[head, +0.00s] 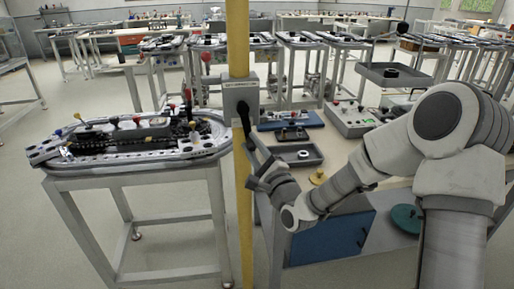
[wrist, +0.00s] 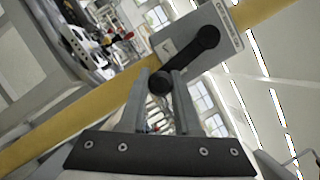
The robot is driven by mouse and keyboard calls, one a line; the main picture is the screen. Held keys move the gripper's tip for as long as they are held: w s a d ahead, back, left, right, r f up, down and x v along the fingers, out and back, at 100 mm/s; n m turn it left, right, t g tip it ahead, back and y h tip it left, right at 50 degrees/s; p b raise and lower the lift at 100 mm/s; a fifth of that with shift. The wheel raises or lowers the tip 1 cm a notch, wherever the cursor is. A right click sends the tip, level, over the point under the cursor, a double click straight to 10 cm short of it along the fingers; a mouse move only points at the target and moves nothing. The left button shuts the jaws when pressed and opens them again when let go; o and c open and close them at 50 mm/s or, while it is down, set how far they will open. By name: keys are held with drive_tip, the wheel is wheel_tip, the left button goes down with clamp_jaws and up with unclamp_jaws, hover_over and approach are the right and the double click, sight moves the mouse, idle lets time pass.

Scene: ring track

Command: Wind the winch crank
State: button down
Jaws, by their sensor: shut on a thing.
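The winch is a grey box (head: 240,90) fixed to a yellow post, with a small label on its face; it also shows in the wrist view (wrist: 225,58). Its black crank (wrist: 186,58) runs from a round hub at upper right down to a knob at lower left. My gripper (wrist: 161,84) is shut on the crank's knob, one finger on each side. In the head view the crank (head: 243,108) hangs below the box's front, and my gripper (head: 249,138) reaches it from below right. The fingertip contact is partly hidden there.
The yellow post (head: 238,200) stands upright before me. A track table (head: 130,180) with black chain and coloured knobs is left of it. A workbench with a grey tray (head: 298,155), a blue-based fixture (head: 290,121) and a control box (head: 350,118) is to the right.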

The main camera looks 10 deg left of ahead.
drive_tip(key=shift+s+a+f, duration=0.1)
drive_tip(key=shift+s+a, duration=0.05)
drive_tip(key=shift+a, duration=0.15)
drive_tip(key=c, duration=0.6)
unclamp_jaws()
drive_tip(key=shift+m, duration=0.3)
drive_tip(key=shift+p+v, duration=4.1)
drive_tip(key=shift+v, duration=4.6)
drive_tip(key=shift+a+f, duration=0.1)
